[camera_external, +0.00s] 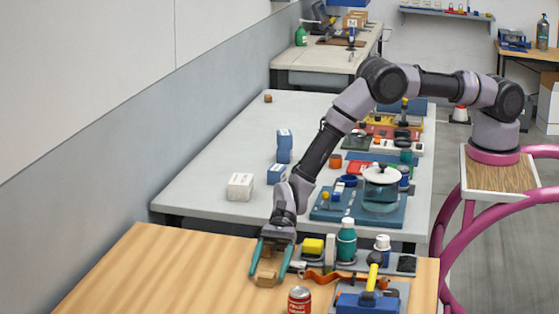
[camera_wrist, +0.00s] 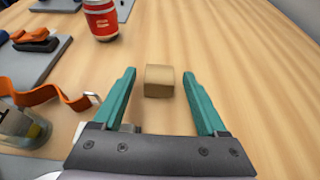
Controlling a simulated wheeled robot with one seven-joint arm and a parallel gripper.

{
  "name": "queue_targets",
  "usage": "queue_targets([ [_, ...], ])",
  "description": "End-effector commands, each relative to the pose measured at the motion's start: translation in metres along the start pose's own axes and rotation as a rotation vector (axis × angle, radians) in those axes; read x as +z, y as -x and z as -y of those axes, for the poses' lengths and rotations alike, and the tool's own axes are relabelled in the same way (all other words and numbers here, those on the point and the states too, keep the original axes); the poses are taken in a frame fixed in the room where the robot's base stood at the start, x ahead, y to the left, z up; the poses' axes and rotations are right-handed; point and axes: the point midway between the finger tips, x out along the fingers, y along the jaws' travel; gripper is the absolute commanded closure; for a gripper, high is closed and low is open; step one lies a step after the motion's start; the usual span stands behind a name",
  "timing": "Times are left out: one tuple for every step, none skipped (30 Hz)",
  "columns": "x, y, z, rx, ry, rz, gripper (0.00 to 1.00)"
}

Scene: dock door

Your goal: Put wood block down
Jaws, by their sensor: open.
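The wood block (camera_wrist: 159,81) is a small light-brown cube. In the wrist view it rests on the wooden table between the tips of my gripper (camera_wrist: 159,88), with a gap on each side. My gripper's teal fingers are spread wide and touch nothing that I can see. In the external view my gripper (camera_external: 270,275) reaches down to the near wooden table, with the wood block (camera_external: 266,279) between its fingers.
A red can (camera_external: 299,300) stands to the right of my gripper. The wooden table (camera_external: 150,270) is bare to the left.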

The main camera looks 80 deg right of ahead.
Motion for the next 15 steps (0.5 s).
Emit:
queue_targets([
  [0.001, 0.011, 0.001, -0.002, -0.002, 0.0, 0.25],
  [0.001, 0.018, 0.002, -0.003, -0.002, 0.0, 0.25],
  [0.001, 0.027, 0.002, -0.004, -0.002, 0.0, 0.25],
  [0.0, 0.034, 0.002, -0.004, -0.002, 0.0, 0.25],
  [0.001, 0.041, 0.002, -0.004, -0.002, 0.0, 0.25],
  [0.001, 0.05, 0.001, -0.003, -0.002, 0.0, 0.25],
  [0.001, 0.056, 0.001, -0.003, -0.002, 0.0, 0.25],
  [0.001, 0.062, 0.001, -0.003, -0.002, 0.001, 0.25],
  [0.0, 0.07, 0.001, -0.002, -0.002, 0.0, 0.25],
  [0.0, 0.076, 0.001, -0.002, -0.001, 0.0, 0.25],
  [0.001, 0.081, 0.001, -0.002, 0.0, 0.0, 0.25],
  [0.001, 0.086, 0.0, -0.002, 0.0, 0.0, 0.25],
  [0.0, 0.09, 0.001, -0.002, 0.0, 0.0, 0.25],
  [0.0, 0.093, 0.0, -0.001, -0.001, -0.001, 0.25],
  [0.0, 0.097, 0.0, 0.0, -0.001, -0.001, 0.25],
])
